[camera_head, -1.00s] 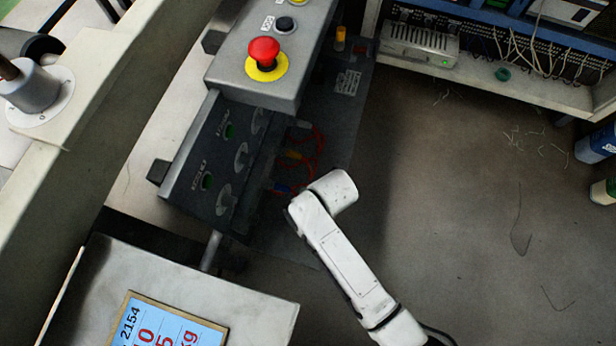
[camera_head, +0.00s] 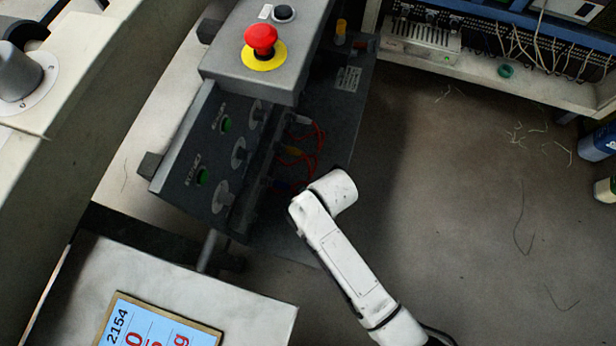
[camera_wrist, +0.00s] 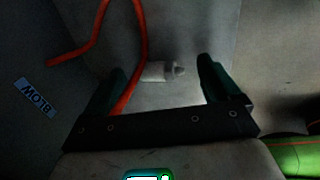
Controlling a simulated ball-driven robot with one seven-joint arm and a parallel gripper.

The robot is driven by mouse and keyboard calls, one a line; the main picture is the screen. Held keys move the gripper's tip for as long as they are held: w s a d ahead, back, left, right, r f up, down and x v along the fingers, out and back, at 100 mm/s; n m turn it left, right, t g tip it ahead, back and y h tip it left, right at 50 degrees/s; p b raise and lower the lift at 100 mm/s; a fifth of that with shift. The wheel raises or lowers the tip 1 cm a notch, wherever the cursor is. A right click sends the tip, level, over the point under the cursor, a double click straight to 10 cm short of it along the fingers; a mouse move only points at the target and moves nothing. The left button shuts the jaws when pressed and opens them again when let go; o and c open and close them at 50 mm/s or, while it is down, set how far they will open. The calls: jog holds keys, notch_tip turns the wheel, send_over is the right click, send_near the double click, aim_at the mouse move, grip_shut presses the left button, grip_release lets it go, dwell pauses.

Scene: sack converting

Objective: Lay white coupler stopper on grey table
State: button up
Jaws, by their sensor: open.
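A small white stopper (camera_wrist: 155,71) with a greyer tip shows in the wrist view against a grey surface. It lies between the fingertips of my gripper (camera_wrist: 158,72), beyond them or level with them; the depth is hard to judge. My gripper is open, with a dark finger on each side and clear gaps to the stopper. In the head view my gripper and the stopper are hidden, behind my white arm or the control box. Which surface is the grey table is not certain; a pale grey top (camera_head: 255,309) lies at the lower left.
A red hose (camera_wrist: 139,50) runs close left of the stopper, near a BLOW label (camera_wrist: 35,97). A dark control box (camera_head: 215,150) with knobs, red cables (camera_head: 318,145) and a red emergency button (camera_head: 261,40) stands beside my arm. Open floor (camera_head: 470,200) lies to the right.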

jog(key=shift+r, duration=0.1)
jog(key=w+p+v, duration=0.1)
jog(key=p+v, duration=0.3)
jog(key=v, duration=0.6)
jog(key=shift+s+r+p, duration=0.25)
jog(key=shift+s+p, duration=0.1)
jog(key=shift+s, duration=0.15)
jog(key=shift+d, duration=0.15)
jog(key=s+d+r+m+h, duration=0.1)
jog(key=s+d+r+m, duration=0.3)
jog(key=d+m, duration=0.55)
jog(key=s+d+r+m+h, duration=0.1)
jog(key=s+d+m, duration=0.45)
jog(key=m, duration=0.65)
jog(key=s+d+r+m+h, duration=0.1)
jog(key=s+d+r+m, duration=0.25)
jog(key=d+m, duration=0.65)
notch_tip(320, 180, up, 21)
jog(key=a+p, duration=0.1)
jog(key=p, duration=2)
jog(key=shift+s+a+m+p, duration=0.15)
jog(key=shift+a+m+p, duration=0.2)
jog(key=shift+m, duration=0.1)
jog(key=shift+f, duration=0.1)
